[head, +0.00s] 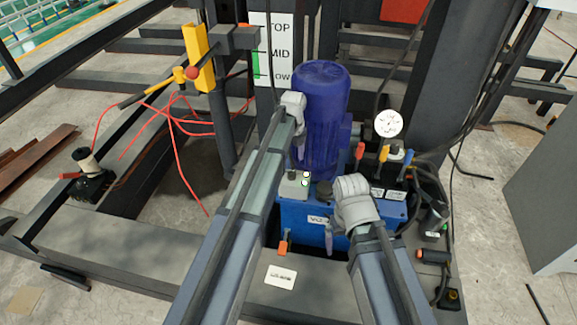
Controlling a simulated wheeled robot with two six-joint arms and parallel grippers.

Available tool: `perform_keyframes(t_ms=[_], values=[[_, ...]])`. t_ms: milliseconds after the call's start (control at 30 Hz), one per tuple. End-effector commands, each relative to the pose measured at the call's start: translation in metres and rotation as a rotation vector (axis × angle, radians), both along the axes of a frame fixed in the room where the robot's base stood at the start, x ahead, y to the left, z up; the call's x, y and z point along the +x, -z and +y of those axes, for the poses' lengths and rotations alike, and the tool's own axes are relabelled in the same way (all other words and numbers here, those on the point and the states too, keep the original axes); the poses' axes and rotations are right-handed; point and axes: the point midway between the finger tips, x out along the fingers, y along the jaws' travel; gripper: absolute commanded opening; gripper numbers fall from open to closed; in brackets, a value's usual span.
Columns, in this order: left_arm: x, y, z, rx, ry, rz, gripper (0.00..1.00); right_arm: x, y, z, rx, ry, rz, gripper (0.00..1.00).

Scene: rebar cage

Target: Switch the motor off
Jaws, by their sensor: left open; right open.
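The blue ribbed motor (322,95) stands upright on a blue power unit (295,215). A small grey box (293,187) with a lit greenish button or lamp sits on the unit at the motor's lower left; its labels are too small to read. My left gripper (300,150) hangs fingers down in front of the motor's left side, above the grey box and apart from it. It is open and holds nothing that I can see. My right gripper (328,240) is at the front of the unit, pointing down, open and empty. Its wrist hides part of the unit's top.
A white dial gauge (388,123) and red, yellow and blue levers (384,153) stand right of the motor. A level sign (272,50) is behind. Red cables (185,125) hang at left. A grey cabinet (545,190) is at right.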

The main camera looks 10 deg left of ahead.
Motion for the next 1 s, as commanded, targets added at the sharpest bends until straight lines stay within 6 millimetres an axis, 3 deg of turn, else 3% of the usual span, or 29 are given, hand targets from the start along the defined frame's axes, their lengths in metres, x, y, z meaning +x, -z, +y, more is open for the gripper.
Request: perform_keyframes(t_ms=[467,1000], values=[[0.003,0.013,0.002,-0.002,0.036,-0.002,0.74,0.000,0.013,0.000,0.001,-0.001,0.000,1.00],[0.003,0.076,0.002,-0.002,0.035,-0.002,0.74,0.000,0.076,0.000,0.000,-0.001,0.000,1.00]])
